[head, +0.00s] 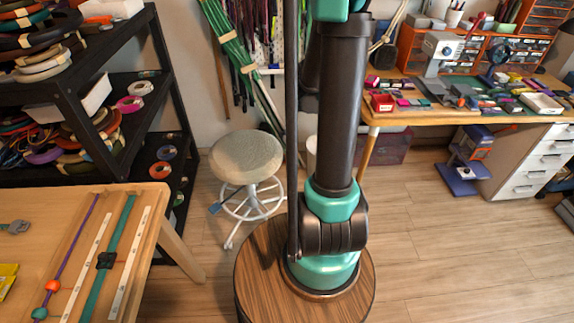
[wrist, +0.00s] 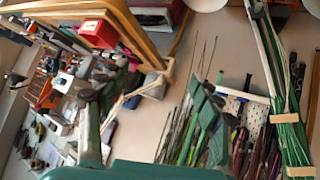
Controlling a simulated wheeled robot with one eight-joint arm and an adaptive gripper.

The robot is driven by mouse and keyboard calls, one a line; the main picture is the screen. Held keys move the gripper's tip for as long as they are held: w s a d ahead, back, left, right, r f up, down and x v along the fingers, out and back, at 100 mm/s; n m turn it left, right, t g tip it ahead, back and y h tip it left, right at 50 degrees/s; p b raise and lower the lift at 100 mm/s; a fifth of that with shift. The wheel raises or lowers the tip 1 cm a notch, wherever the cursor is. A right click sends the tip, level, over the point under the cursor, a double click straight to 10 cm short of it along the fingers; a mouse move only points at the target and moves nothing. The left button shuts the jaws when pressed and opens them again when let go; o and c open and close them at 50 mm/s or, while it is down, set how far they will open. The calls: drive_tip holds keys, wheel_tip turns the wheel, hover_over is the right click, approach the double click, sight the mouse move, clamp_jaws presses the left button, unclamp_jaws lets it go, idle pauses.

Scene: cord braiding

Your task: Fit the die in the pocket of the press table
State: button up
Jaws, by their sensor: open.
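A small white and grey machine that looks like a press (head: 441,45) stands on the workbench (head: 395,118) at the upper right of the head view. Its table and any pocket in it are too small to make out. I cannot pick out the die among the many small parts on the bench. My gripper (wrist: 150,88) shows in the wrist view as two green fingers set wide apart, with nothing between them. It points across the room, away from any surface. My gripper is not visible in the head view.
A round stool (head: 246,158) stands on the floor behind my arm. A wooden table (head: 60,215) with cords and rulers is at the lower left. A black shelf (head: 118,90) holds coils and tape. A red box (head: 382,102) sits at the bench's near left corner. Open floor lies right.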

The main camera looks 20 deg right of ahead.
drive_tip(key=s+a+f+n+g+y, duration=0.1)
drive_tip(key=s+a+f+n+y, duration=0.2)
drive_tip(key=s+a, duration=0.8)
drive_tip(key=s+a+f+n+g+y, duration=0.1)
drive_tip(key=s+a+f+n+y, duration=0.3)
drive_tip(key=s+a, duration=0.8)
drive_tip(key=shift+s+a+y, duration=0.15)
drive_tip(key=shift+s+y, duration=0.35)
drive_tip(key=shift+s, duration=0.1)
